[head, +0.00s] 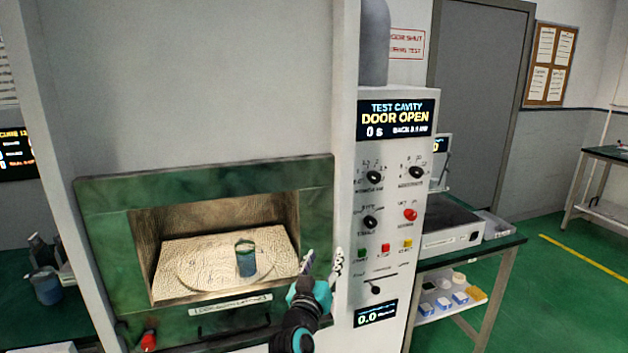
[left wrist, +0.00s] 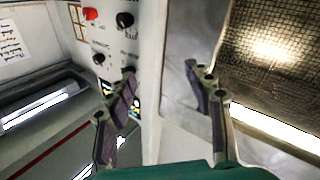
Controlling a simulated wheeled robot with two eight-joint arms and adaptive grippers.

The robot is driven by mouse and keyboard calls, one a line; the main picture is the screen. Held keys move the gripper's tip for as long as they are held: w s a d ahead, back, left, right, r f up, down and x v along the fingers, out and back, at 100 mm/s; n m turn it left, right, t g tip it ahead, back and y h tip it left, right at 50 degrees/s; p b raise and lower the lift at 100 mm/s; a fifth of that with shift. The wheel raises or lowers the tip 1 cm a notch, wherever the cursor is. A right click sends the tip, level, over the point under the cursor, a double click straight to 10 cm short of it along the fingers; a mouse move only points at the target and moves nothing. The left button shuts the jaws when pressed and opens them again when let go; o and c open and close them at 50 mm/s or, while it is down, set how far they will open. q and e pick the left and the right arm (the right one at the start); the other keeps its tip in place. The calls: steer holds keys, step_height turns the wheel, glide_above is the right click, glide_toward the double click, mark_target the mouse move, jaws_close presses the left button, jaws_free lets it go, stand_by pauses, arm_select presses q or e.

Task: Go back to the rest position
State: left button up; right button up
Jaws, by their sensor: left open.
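My left gripper (head: 322,268) is open and empty in front of the right edge of the cavity opening, between the cavity and the control panel. Its two spread fingers also show in the left wrist view (left wrist: 160,105), with nothing between them. A beaker with blue-green liquid (head: 246,258) stands upright on the round plate (head: 200,275) inside the open test cavity (head: 150,235), apart from the gripper. The control panel display (head: 396,119) reads "DOOR OPEN" and "0 s". My right gripper is not in view.
The control panel (head: 390,220) with knobs and buttons is close to the right of my gripper. A red knob (head: 149,341) sits below the cavity at left. A green-topped bench (head: 470,246) stands at right. Open green floor (head: 560,310) lies beyond it.

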arm_select(q)
steer(key=s+a+f+g+y, duration=0.1)
steer(key=s+a+f+g, duration=0.2)
steer(key=s+a+f, duration=0.3)
steer(key=s+a+f+g+y, duration=0.2)
steer(key=s+a+f+g, duration=0.2)
steer(key=s, duration=1.1)
steer(key=s+a+f+g+y, duration=0.2)
steer(key=s+a+f+g, duration=0.2)
steer(key=s+a+f, duration=0.4)
steer(key=s+a, duration=0.2)
steer(key=s, duration=0.1)
steer(key=shift+a+f, duration=0.15)
steer(key=shift+f, duration=0.25)
